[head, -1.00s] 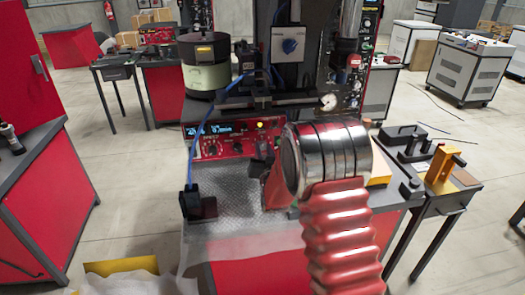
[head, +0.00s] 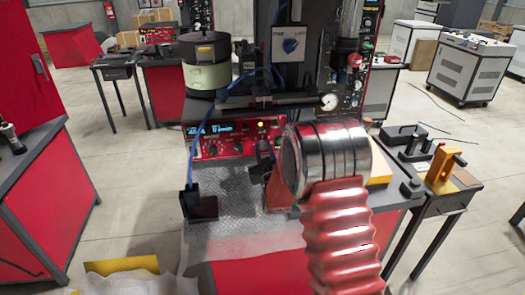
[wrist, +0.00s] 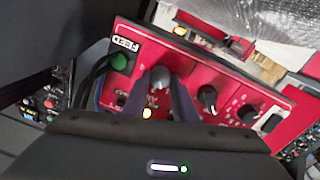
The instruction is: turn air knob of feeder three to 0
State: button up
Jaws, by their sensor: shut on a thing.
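A red control panel (head: 240,143) with a lit display and a row of knobs stands at the front of the feeder in the head view. It also shows tilted in the wrist view (wrist: 250,87). In the head view my gripper (head: 265,150) is at the panel's right end, partly hidden by my arm.
A black knob (wrist: 208,98) and a green button (wrist: 119,62) flank the gripped knob. A box with a blue dial (head: 290,45) stands above the panel. A side table (head: 455,200) with a yellow bracket stands at right.

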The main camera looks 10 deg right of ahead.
jog(key=n, duration=0.6)
jog(key=shift+a+f+n, duration=0.1)
jog(key=shift+a+n, duration=0.05)
jog(key=shift+n, duration=0.25)
jog(key=n, duration=0.6)
jog(key=shift+a+f+y, duration=0.1)
jog(key=shift+f+y, duration=0.05)
jog(key=shift+y, duration=0.15)
jog(key=o, duration=1)
jog(key=shift+o, duration=0.2)
jog(key=shift+s, duration=0.1)
jog(key=shift+s, duration=0.65)
jog(key=s, duration=1.2)
jog(key=shift+f, duration=0.35)
